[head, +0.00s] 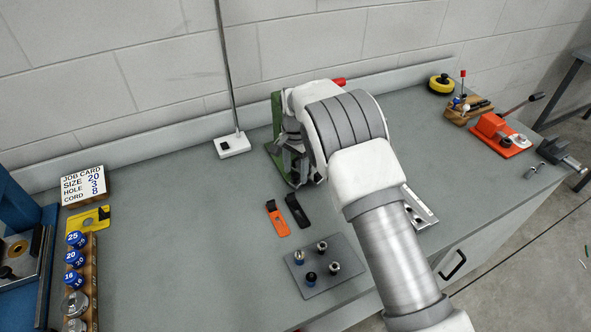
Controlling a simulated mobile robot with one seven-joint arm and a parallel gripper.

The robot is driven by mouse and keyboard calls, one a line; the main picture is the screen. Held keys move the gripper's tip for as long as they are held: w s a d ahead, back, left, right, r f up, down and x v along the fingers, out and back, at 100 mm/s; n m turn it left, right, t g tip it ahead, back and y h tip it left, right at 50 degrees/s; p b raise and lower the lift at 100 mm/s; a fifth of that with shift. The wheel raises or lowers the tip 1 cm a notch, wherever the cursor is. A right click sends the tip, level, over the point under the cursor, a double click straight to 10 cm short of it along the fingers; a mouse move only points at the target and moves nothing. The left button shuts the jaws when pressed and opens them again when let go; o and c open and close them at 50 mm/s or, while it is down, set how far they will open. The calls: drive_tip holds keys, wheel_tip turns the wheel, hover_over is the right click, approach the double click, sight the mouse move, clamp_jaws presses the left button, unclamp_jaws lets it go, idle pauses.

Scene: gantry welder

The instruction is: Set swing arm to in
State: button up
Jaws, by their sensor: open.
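A green machine (276,112) stands on the bench near the wall, mostly hidden behind my arm. A red part (338,83) shows just beyond my wrist; I cannot tell whether it belongs to the green machine. No swing arm can be clearly made out, and its position cannot be read. My gripper (291,165) is dark grey, points down and is open, right in front of the green machine. My own wrist hides much of the gripper and what lies between its fingers. I cannot tell whether it touches the machine.
Orange (277,217) and black (297,210) clips lie in front, near a grey plate (327,268) with several small cylinders. An orange lever tool (499,134) is at right. The left-middle bench is clear.

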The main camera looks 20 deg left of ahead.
wheel_tip(320, 180, up, 18)
drive_tip(key=shift+f, duration=0.25)
